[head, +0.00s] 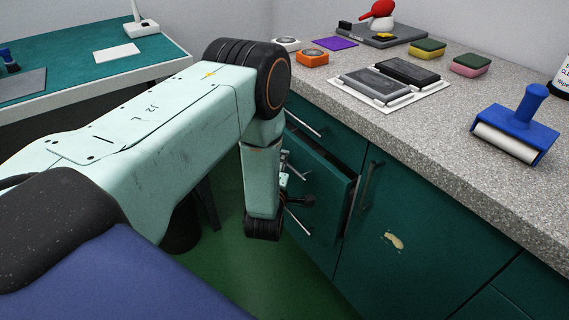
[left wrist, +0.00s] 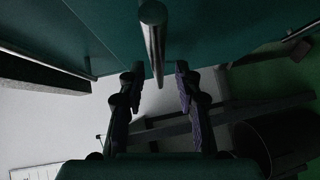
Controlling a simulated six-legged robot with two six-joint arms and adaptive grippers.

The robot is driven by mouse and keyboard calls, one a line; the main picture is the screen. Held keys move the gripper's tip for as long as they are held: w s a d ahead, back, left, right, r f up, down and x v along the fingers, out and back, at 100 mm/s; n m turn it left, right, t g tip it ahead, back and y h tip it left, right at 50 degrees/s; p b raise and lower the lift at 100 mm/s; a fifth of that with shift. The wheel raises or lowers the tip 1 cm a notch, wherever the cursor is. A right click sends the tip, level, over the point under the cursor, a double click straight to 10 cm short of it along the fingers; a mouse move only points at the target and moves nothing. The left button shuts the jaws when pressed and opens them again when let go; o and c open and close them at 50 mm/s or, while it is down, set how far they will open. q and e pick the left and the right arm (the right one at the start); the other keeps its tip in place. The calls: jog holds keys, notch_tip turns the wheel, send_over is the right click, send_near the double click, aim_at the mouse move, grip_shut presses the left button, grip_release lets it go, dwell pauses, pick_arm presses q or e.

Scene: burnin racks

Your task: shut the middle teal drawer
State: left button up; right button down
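The middle teal drawer (head: 330,194) stands pulled out of the counter's cabinet in the head view, with a dark gap above its front. My left gripper (head: 305,201) is in front of the drawer front, partly hidden by my own wrist. In the left wrist view, my left gripper (left wrist: 155,82) is open, its two fingers apart. A metal bar handle (left wrist: 153,40) on a teal front appears between the fingertips. I cannot tell whether the fingers touch it. My right gripper is not in view.
An upper drawer handle (head: 303,124) is above the open drawer. A teal door with a bar handle (head: 367,186) is to its right. The speckled counter (head: 400,127) holds sponges, a blue roller (head: 520,125) and other items. A teal-topped table (head: 80,68) stands at left.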

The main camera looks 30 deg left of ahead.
pick_arm(q)
jog(key=shift+x, duration=0.95)
jog(key=shift+c, duration=0.2)
grip_shut()
jog(key=shift+w, duration=0.1)
